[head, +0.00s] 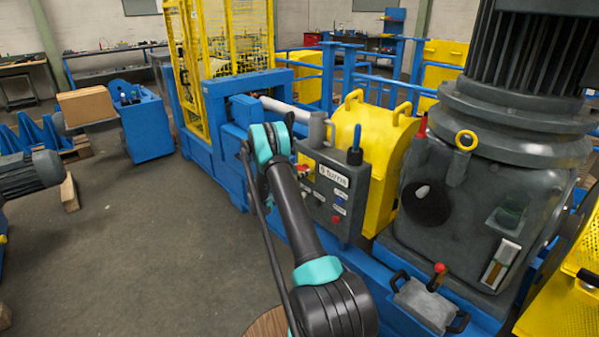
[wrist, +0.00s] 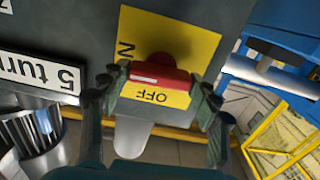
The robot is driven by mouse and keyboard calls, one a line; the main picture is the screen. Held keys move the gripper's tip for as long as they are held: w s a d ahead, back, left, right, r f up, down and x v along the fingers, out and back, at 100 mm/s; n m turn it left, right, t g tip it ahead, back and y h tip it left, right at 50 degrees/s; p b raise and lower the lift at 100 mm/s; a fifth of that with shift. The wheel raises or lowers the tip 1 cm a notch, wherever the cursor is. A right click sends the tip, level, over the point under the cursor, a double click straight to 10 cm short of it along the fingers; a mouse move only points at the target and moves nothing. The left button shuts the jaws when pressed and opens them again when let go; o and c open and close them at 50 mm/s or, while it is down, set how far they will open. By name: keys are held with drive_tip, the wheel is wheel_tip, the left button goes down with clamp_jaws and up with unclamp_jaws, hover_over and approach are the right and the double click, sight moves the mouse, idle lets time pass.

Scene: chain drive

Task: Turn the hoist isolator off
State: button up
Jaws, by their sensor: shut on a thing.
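The hoist isolator has a red handle (wrist: 158,76) with a white stripe on a yellow plate (wrist: 195,42). In the wrist view the handle lies nearly level across the picture. OFF is printed along its lower side, and an N shows at the upper left. My gripper (wrist: 156,88) has one finger at each end of the handle and is shut on it. In the head view a bit of the yellow plate and red handle (head: 303,170) shows at the grey panel's upper left edge. My gripper's fingers are hidden behind my arm there.
The grey panel (head: 343,200) also carries a white label, small buttons and a blue-topped lever (head: 355,150). A yellow guard (head: 375,140) stands behind it, and a large grey motor housing (head: 480,190) stands to the right. Open floor (head: 150,240) lies to the left.

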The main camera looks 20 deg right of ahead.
drive_tip(key=shift+w+a+f+n, duration=0.1)
drive_tip(key=shift+n, duration=8.5)
drive_tip(key=o, duration=1.2)
drive_tip(key=shift+c, duration=0.2)
drive_tip(key=shift+a, duration=0.1)
drive_tip(key=v, duration=1.1)
drive_tip(key=shift+a, duration=0.35)
